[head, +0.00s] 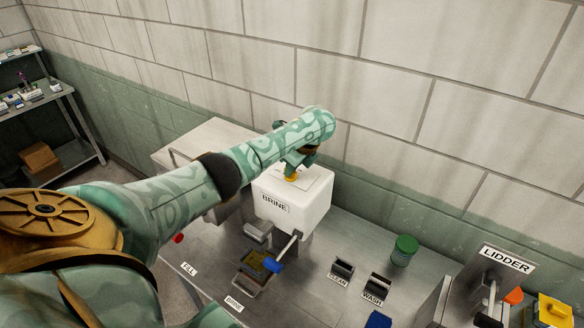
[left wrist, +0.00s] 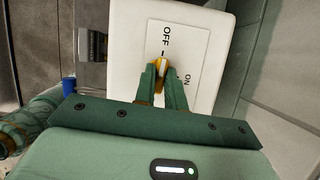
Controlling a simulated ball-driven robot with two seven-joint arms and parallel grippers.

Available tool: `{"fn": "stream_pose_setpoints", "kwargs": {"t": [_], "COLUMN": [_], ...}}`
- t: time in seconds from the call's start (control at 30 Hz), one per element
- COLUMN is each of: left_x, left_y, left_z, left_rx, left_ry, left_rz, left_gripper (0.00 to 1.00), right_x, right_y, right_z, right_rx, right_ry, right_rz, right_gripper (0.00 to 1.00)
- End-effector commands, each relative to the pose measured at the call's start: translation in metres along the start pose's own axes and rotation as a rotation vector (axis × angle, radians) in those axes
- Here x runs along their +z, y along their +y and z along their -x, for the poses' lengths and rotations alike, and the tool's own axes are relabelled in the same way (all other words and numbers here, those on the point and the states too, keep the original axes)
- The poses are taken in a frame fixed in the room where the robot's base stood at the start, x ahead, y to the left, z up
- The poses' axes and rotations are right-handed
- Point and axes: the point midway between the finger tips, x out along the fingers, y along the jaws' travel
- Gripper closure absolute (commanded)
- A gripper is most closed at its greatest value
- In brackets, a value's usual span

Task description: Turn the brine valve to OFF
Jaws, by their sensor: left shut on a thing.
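The brine valve is a yellow knob (left wrist: 158,64) on a white plate (left wrist: 196,48) marked OFF and ON. The plate is on top of the white box (head: 290,200) labelled BRINE. My left gripper (left wrist: 163,72) is shut on the knob from above, with a green finger on each side. A pale stripe on the knob runs roughly toward the OFF mark. In the head view the knob (head: 291,178) shows as a small yellow patch under my left gripper (head: 292,170), and its pointer cannot be read there. My right gripper is not in view.
A blue-ended lever (head: 273,265) sticks out below the box, beside a small tray (head: 254,283). The LIDDER machine (head: 506,262) is at far right. A block wall is close behind the box.

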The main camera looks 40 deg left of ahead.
Motion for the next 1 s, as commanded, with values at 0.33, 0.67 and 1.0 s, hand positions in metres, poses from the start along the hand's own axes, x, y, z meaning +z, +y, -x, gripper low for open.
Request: {"fn": "stream_pose_setpoints", "kwargs": {"t": [0.33, 0.67, 1.0], "left_x": [0.001, -0.001, -0.001], "left_y": [0.0, -0.001, -0.002], "left_z": [0.001, 0.043, 0.136], "left_rx": [-0.002, -0.005, -0.006], "left_ry": [0.0, 0.003, 0.006], "left_rz": [0.001, -0.001, 0.0], "left_gripper": [0.66, 0.66, 0.66], "right_x": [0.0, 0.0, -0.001], "right_y": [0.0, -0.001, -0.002], "right_z": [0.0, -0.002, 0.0], "right_rx": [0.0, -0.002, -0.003], "right_ry": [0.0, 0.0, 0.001], "right_rz": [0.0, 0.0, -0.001], "right_gripper": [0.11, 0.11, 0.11]}}
